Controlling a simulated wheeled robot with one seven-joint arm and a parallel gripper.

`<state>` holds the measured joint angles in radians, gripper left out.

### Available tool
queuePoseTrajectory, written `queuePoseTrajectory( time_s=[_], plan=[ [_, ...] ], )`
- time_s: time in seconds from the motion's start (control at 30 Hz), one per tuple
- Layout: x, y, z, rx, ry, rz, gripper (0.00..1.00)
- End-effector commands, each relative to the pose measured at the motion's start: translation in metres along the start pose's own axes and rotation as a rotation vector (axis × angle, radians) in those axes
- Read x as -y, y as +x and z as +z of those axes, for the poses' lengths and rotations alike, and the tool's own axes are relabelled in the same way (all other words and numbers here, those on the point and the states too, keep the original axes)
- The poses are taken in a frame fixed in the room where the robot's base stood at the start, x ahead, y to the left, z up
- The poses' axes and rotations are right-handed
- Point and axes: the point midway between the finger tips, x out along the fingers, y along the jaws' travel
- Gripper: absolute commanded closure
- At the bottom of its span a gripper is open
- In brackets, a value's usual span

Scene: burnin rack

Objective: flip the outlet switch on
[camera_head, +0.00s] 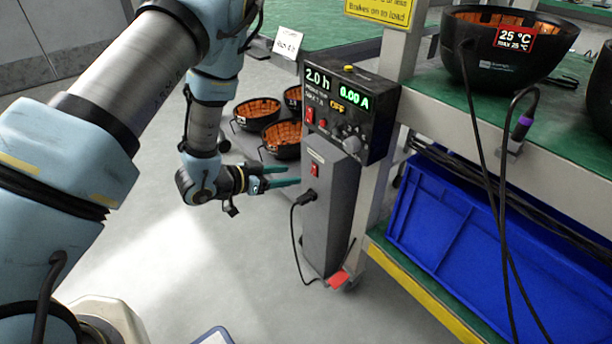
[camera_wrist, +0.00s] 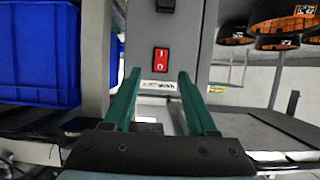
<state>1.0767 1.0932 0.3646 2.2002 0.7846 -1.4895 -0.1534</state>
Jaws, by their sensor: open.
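The outlet switch (camera_head: 314,169) is a small red rocker on the upper part of a grey upright outlet box (camera_head: 331,215), just above a plugged-in black cable. In the wrist view the red switch (camera_wrist: 161,61) shows on the grey face, beyond my fingers and roughly centred between them. Its on or off position is hard to tell. My gripper (camera_head: 283,177) has two green fingers, which point at the box from the left, close to the switch's height. In the wrist view the fingers (camera_wrist: 164,92) are apart with nothing between them. I cannot tell whether they touch the box.
A black control panel (camera_head: 350,110) with green readouts, another red switch (camera_head: 310,115) and knobs sits above the box. A black plug (camera_head: 305,198) with a hanging cord is below the switch. A blue crate (camera_head: 450,215) is at right. Orange-lined bowls (camera_head: 257,113) stand behind.

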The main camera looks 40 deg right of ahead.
Motion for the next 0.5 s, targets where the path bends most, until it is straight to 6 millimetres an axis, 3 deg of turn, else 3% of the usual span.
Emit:
queuePoseTrajectory(
  time_s=[0.2,0.5],
  plan=[
    [-0.001,0.043,0.001,-0.001,0.002,0.002,0.43],
    [0.001,0.072,0.000,0.001,-0.001,-0.002,0.43]
  ],
)
